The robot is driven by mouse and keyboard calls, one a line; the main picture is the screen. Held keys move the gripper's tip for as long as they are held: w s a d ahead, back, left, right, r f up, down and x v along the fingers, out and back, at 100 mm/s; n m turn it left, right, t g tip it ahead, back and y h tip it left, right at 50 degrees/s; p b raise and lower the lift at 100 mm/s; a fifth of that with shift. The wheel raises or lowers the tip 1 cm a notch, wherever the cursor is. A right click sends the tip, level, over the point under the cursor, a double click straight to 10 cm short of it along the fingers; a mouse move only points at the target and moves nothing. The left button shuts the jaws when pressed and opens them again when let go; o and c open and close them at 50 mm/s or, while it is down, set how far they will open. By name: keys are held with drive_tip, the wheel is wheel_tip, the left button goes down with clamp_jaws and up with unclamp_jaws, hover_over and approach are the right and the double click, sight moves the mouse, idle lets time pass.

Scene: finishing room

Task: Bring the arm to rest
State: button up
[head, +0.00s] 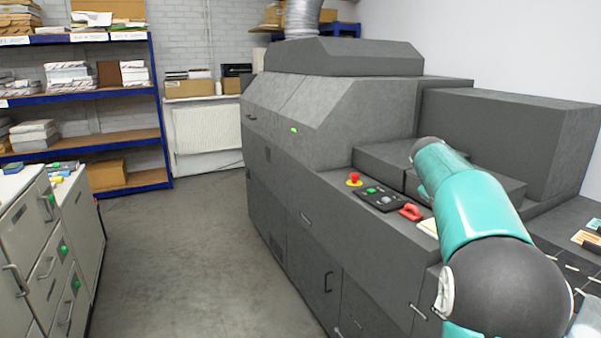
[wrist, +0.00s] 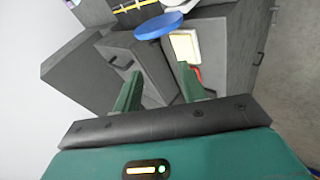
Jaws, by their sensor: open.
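My teal arm with its dark round joint rises at the lower right of the head view, over the front edge of the grey machine (head: 340,130). Its far end points toward the machine's blocks, and my gripper is hidden or cannot be made out there. In the wrist view my gripper (wrist: 159,80) shows two green fingers standing well apart on a dark bar. I see nothing held between them. Beyond the fingers are grey machine surfaces (wrist: 85,85), a blue disc (wrist: 157,26) and a cream pad (wrist: 185,46).
The machine has a red stop button (head: 354,179), a control panel (head: 378,196) and a red handle (head: 411,212) close to my arm. Grey drawer cabinets (head: 45,250) stand at left. Blue shelving (head: 158,110) stands at the back. The floor (head: 185,250) between is clear.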

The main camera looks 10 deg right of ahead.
drive_tip(key=s+a+m+y, duration=0.1)
drive_tip(key=s+a+y, duration=0.3)
drive_tip(key=s+a, duration=1.45)
drive_tip(key=s+a+f+y, duration=0.1)
drive_tip(key=s+a+f, duration=0.2)
drive_tip(key=s, duration=0.3)
drive_tip(key=s+a+f+m+y, duration=0.1)
drive_tip(key=s+a+f, duration=0.2)
drive_tip(key=s+a, duration=0.2)
drive_tip(key=s+a+f+y, duration=0.1)
drive_tip(key=s+a+f, duration=0.3)
drive_tip(key=s, duration=0.4)
drive_tip(key=shift+a+m+t+y, duration=0.25)
drive_tip(key=shift+m+t+y, duration=0.05)
drive_tip(key=shift+m+y, duration=0.1)
drive_tip(key=shift+f, duration=0.1)
drive_tip(key=shift+c, duration=0.5)
drive_tip(key=shift+d, duration=0.2)
